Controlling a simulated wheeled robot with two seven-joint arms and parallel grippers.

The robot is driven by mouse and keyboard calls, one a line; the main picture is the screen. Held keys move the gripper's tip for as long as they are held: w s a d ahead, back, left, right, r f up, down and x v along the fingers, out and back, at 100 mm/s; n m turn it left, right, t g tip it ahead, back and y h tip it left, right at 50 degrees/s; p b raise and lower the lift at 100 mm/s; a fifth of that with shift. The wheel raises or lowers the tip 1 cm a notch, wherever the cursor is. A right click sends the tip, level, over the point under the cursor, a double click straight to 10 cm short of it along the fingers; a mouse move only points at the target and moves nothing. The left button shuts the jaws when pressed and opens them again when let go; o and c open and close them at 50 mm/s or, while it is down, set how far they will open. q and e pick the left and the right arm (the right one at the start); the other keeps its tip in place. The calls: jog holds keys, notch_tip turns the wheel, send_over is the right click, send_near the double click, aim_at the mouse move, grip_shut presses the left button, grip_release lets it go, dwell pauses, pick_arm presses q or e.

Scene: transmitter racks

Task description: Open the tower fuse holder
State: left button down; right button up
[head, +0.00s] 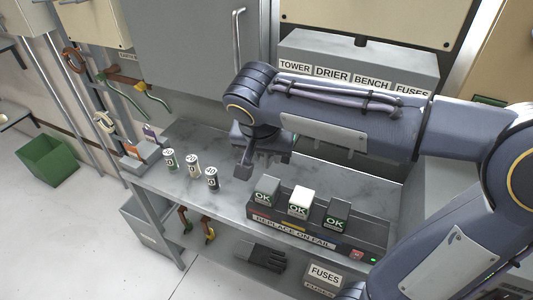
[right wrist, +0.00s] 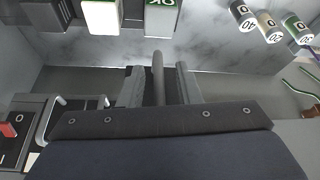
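The TOWER label (head: 295,66) is at the left end of the grey label panel; the place below it is largely hidden by my right arm. My right gripper (head: 262,163) is in front of the panel, above the grey bench top. In the right wrist view, the two fingers of the right gripper (right wrist: 160,88) are apart, with a grey bar (right wrist: 158,75) between them and a gap on each side. The bar looks like a holder's handle, but its base is hidden. My left gripper is not in view.
Three OK-marked blocks stand on a tray (head: 290,232) labelled REPLACE ON FAIL. Three small cylinders, including a black-and-white one (head: 212,179), stand on the bench top (head: 225,205). In the right wrist view, a panel with a red switch (right wrist: 8,130) and a metal handle lies left.

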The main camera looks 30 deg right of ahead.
jog(key=v, duration=0.7)
dwell(0.4)
